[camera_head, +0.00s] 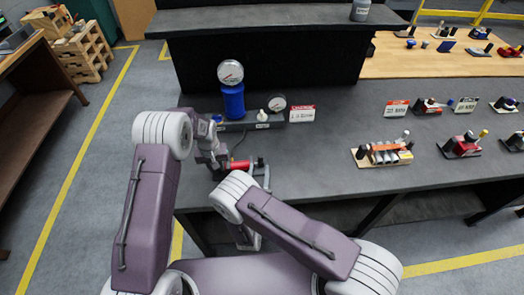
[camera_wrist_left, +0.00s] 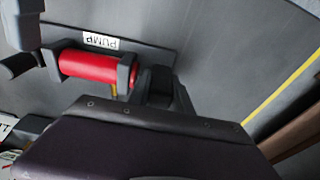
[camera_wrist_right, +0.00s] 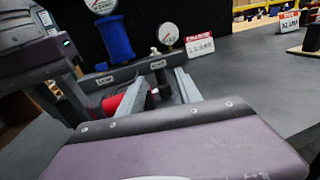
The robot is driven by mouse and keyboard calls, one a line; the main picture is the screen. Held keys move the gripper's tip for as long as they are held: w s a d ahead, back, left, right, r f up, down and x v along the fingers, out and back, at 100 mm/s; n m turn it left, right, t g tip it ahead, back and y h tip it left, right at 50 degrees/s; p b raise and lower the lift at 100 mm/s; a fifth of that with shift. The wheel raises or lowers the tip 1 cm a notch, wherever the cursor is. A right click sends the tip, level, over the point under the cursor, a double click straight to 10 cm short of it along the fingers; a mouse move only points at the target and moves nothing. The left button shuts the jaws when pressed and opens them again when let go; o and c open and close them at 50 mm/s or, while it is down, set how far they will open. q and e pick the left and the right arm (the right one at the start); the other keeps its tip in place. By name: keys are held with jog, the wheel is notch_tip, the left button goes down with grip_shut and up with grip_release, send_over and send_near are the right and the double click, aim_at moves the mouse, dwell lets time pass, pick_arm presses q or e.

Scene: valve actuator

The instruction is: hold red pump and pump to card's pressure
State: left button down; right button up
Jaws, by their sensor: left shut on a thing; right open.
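The red pump (camera_head: 239,165) lies on its side near the bench's front edge; it also shows in the left wrist view (camera_wrist_left: 90,67), beside a PUMP label. My left gripper (camera_head: 221,161) is shut at the pump's end bracket; the exact contact is hidden. My right gripper (camera_head: 260,171) is open, with its fingers on either side of a dark upright handle (camera_wrist_right: 161,83) at the pump's other end.
A blue tank (camera_head: 233,100) with a larger gauge (camera_head: 230,72) on top stands at the back left. A grey rail (camera_head: 250,122) runs in front of it. Several small devices and cards stand to the right, including an orange-and-silver one (camera_head: 385,153).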

aim_at(261, 160)
jog(key=x, duration=0.9)
jog(key=shift+w, duration=0.4)
grip_shut()
dwell(0.7)
